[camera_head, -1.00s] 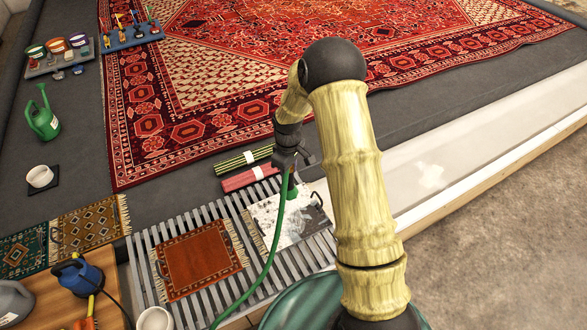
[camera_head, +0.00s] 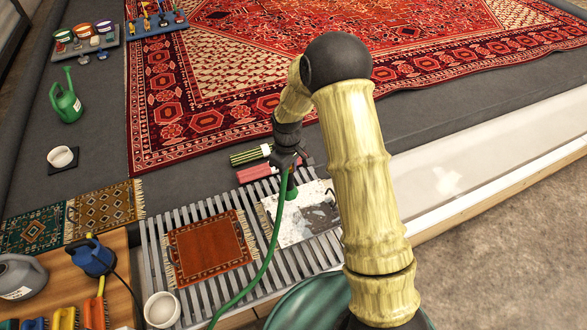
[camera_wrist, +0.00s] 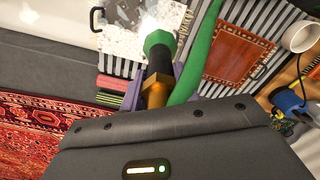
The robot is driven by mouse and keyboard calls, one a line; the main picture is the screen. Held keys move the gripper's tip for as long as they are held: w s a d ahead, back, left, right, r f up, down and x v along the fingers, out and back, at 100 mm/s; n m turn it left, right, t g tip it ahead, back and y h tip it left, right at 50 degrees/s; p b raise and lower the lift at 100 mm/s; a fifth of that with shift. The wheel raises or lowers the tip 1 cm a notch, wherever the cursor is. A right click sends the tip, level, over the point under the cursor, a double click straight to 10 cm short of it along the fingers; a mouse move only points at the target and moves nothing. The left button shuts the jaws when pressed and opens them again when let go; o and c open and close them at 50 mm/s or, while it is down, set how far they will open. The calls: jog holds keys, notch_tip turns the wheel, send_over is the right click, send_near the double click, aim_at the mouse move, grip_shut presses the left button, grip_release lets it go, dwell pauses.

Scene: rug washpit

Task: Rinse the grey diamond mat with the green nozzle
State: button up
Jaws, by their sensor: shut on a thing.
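A fringed mat (camera_head: 312,228), mostly white with grey and dark patches, lies on the slatted grate. It fits the grey diamond mat best, but its diamonds cannot be made out. It fills the top of the wrist view (camera_wrist: 125,45), partly hidden by the nozzle. My gripper (camera_head: 290,162) is shut on the green nozzle (camera_head: 291,194), whose green tip, dark neck and brass collar show in the wrist view (camera_wrist: 160,42). The tip is over the mat and appears apart from it. A green hose (camera_head: 268,258) hangs from it. No water is visible.
A rust mat (camera_head: 210,243) lies beside it on the slatted grate (camera_head: 158,275), near a white bowl (camera_head: 161,309). Red and green striped rolls (camera_head: 257,172) lie beyond. A wooden table (camera_head: 60,288) with a blue tool (camera_head: 93,256) stands left. A low white ledge (camera_head: 480,175) runs right.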

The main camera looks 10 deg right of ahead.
jog(key=shift+s+a+b, duration=0.75)
jog(key=shift+s+a, duration=0.05)
jog(key=shift+a, duration=2.2)
jog(key=shift+w+a+p, duration=1.05)
jog(key=shift+w+p, duration=0.3)
jog(key=shift+w, duration=2.1)
jog(key=w+d+p, duration=0.2)
jog(key=w+d, duration=0.1)
jog(key=d, duration=1)
jog(key=w+d+p, duration=0.1)
jog(key=w+d, duration=0.3)
jog(key=d, duration=0.9)
jog(key=shift+w+p, duration=0.3)
jog(key=shift+p, duration=0.05)
jog(key=shift+a, duration=0.1)
